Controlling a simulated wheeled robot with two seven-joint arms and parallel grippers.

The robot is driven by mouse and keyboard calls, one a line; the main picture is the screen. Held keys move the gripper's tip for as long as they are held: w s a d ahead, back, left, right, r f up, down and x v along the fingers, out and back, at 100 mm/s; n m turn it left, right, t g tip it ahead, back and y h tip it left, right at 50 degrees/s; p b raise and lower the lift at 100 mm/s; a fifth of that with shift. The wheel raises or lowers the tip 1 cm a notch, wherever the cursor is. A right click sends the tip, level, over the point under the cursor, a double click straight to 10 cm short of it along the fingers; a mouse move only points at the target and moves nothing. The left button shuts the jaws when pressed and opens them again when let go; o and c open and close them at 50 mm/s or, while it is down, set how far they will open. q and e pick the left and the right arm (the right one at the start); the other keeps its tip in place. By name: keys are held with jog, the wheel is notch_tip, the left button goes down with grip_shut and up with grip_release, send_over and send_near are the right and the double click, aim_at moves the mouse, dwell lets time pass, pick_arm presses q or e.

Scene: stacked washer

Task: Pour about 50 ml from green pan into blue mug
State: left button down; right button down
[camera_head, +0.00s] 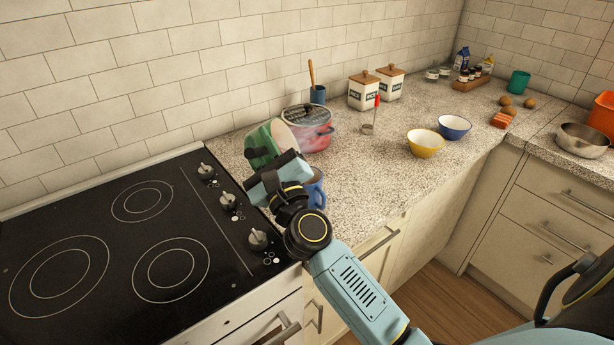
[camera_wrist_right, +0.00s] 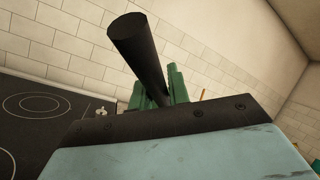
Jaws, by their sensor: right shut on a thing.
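The green pan (camera_head: 259,147) is tilted steeply above the counter, its pale inside facing right. My right gripper (camera_head: 270,170) is shut on the pan's handle, which shows as a dark rod (camera_wrist_right: 139,45) in the right wrist view. The blue mug (camera_head: 317,190) stands on the counter just right of and below the gripper, partly hidden by my right arm. I cannot tell whether liquid is leaving the pan or how full the mug is. My left gripper is not in view.
A red lidded pot (camera_head: 318,134) stands close behind the pan and mug. The black cooktop (camera_head: 110,250) lies to the left. A yellow bowl (camera_head: 425,144) and a blue bowl (camera_head: 454,127) sit farther right. The counter between mug and bowls is clear.

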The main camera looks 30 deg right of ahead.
jog(key=shift+d+r, duration=0.1)
jog(key=shift+r, duration=0.05)
jog(key=w+a+f+n+g+y+p, duration=0.2)
jog(key=w+a+f+n+g+p, duration=0.2)
jog(key=p, duration=0.9)
jog(key=w+a+f+n, duration=0.1)
jog(key=a+f+n, duration=0.1)
jog(key=a+n, duration=0.1)
jog(key=shift+w+a+f, duration=0.15)
jog(key=shift+w+f, duration=0.05)
jog(key=shift+f, duration=0.1)
jog(key=shift+a, duration=0.1)
